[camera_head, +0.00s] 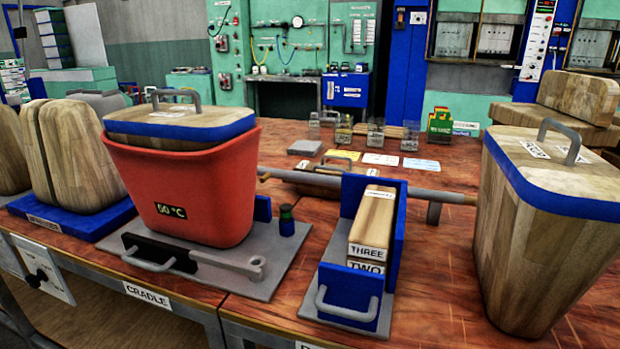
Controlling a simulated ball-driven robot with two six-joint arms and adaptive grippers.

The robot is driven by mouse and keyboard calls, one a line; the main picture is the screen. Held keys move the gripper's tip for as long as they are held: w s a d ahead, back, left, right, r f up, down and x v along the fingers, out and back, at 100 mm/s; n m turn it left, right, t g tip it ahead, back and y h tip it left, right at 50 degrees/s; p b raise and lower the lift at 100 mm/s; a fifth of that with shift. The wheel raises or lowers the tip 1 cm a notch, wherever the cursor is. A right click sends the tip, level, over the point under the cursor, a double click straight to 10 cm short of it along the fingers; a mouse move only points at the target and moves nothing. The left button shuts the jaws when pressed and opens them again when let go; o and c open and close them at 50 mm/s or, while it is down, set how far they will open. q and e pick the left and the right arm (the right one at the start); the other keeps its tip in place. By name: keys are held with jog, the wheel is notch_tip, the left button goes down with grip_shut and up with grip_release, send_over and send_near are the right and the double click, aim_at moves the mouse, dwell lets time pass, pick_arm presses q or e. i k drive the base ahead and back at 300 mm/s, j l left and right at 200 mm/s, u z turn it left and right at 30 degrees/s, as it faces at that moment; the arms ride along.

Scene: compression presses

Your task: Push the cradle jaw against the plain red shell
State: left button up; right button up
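The cradle jaw (160,251) is a low black bar at the shell's front foot, with a grey handle (147,262) facing me. I cannot tell whether the jaw touches the shell. A grey lever with a ringed end (228,262) lies right of the jaw. A blue wall (262,208) shows behind the shell. Neither gripper is in view.
A blue rack (393,225) with wooden blocks marked "THREE" and "TWO" stands right of the cradle. A large wooden core (525,230) stands at far right. Wooden halves (75,155) on a blue base stand left. A grey rail (445,196) runs behind the rack.

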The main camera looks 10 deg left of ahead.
aim_at(185, 260)
jog(key=u, duration=1.3)
